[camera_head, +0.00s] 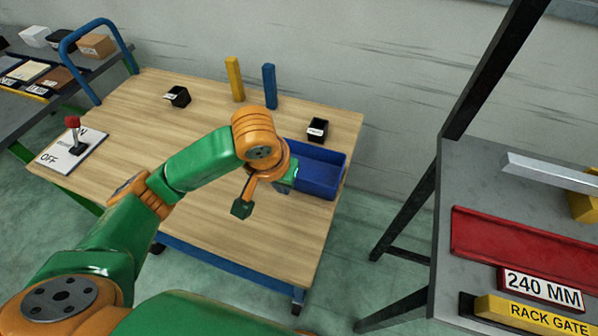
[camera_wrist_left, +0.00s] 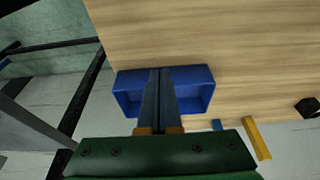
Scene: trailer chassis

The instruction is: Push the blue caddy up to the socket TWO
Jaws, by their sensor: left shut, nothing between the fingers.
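The blue caddy (camera_head: 325,176) is an open rectangular tray at the right end of the wooden table. In the left wrist view the blue caddy (camera_wrist_left: 203,92) lies behind and on both sides of my fingers. My left gripper (camera_head: 283,187) is at the caddy's left side, partly hidden by my wrist. In the left wrist view its fingers (camera_wrist_left: 160,73) are together and empty, overlapping the caddy; I cannot tell whether they touch it. A small black socket box (camera_head: 317,129) with a white label stands just beyond the caddy. Another (camera_head: 178,97) stands at the back left. Their labels are unreadable.
A yellow post (camera_head: 234,79) and a blue post (camera_head: 269,87) stand at the table's back edge. A red-knobbed lever (camera_head: 76,138) is at the left. A grey bench with a red tray (camera_head: 520,248) is at the right. The wooden tabletop's (camera_head: 125,115) middle is mostly clear.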

